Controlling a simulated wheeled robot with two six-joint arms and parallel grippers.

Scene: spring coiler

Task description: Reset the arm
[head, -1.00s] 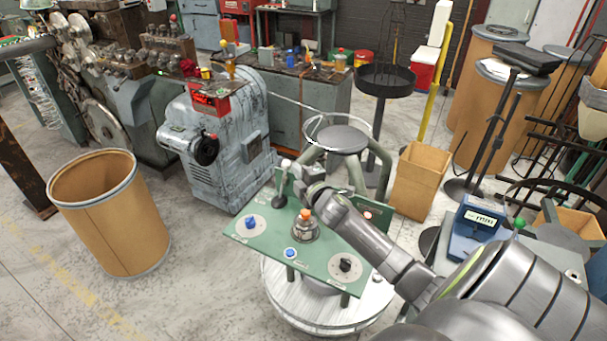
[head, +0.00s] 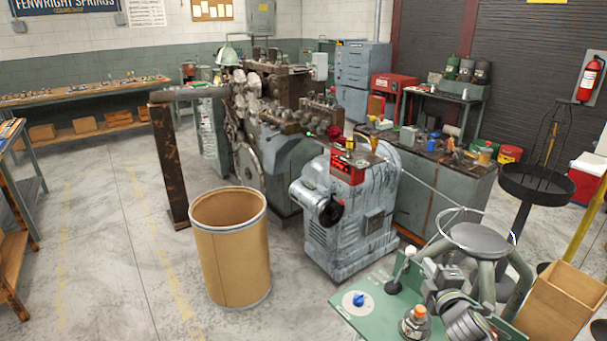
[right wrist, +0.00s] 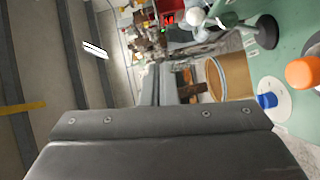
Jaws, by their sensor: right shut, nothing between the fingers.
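The green control panel (head: 372,312) stands at the lower right of the head view. On it are a blue knob (head: 359,299) on a pale round plate, an orange-topped control (head: 419,312), and a lever (head: 402,267) with a white ball and a dark base. My right gripper (head: 430,268) is shut and empty, above the panel just right of the lever's ball. In the right wrist view the shut fingers (right wrist: 166,84) point past the lever ball (right wrist: 195,17). The orange top (right wrist: 303,73) and blue knob (right wrist: 267,100) are at the right. My left gripper is not in view.
A coiling machine with a grey-blue housing (head: 350,225) stands behind the panel. An open fibre drum (head: 232,255) stands on the floor to its left. A round stool-like seat (head: 480,240) and wooden box (head: 560,308) are close behind and right of my gripper. Floor at left is clear.

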